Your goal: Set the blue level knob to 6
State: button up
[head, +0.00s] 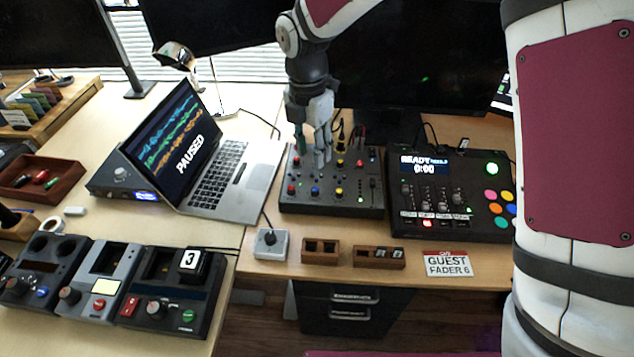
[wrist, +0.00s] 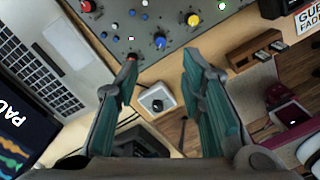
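The mixer (head: 325,206) is a dark panel with rows of red, blue and yellow knobs, behind the table's front edge. A blue knob (head: 315,191) shows on its front row. In the wrist view a blue knob (wrist: 160,40) sits on the mixer panel (wrist: 170,15), just beyond the gap between my fingertips. Another, smaller blue knob (wrist: 131,12) is farther up. My gripper (head: 312,153) points down above the mixer. It is open and empty in the wrist view (wrist: 160,60), its fingers wide apart. The scale marks and the knob's setting are too small to read.
A laptop (head: 240,180) reading PAUSED stands left of the mixer. A console (head: 450,195) with a READY display stands right. In front are a small grey box with a black knob (head: 271,244), wooden blocks (head: 320,251) and a GUEST FADER 6 card (head: 447,264).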

aim_at(315, 189)
jog(key=f, duration=1.1)
jog(key=shift+s+d, duration=0.2)
jog(key=shift+d, duration=0.05)
grip_shut()
